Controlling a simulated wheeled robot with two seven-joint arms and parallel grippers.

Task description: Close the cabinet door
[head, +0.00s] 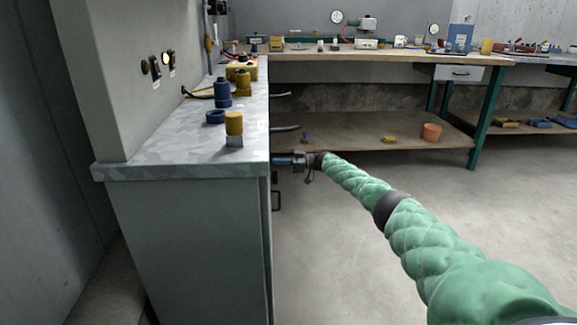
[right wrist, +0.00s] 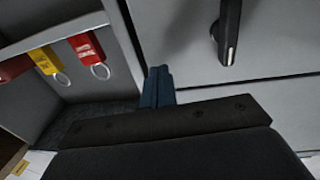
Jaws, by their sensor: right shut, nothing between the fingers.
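The grey cabinet (head: 190,245) with a pale marbled top stands at the left in the head view, its front face seen nearly edge-on. My right gripper (head: 283,161) is at that front, just below the top's edge. In the right wrist view its blue fingers (right wrist: 158,86) are shut together and empty, by the vertical edge between an open compartment and a light grey front panel (right wrist: 270,40). The panel has a dark handle (right wrist: 228,32). Whether the fingers touch it, and how far the door stands open, I cannot tell. My left gripper is not in view.
Red (right wrist: 88,48) and yellow (right wrist: 45,60) tags with rings hang inside the compartment. Blue and yellow items (head: 234,123) stand on the cabinet top. A workbench (head: 400,58) with a lower shelf runs along the back. The floor (head: 350,250) to the right is clear.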

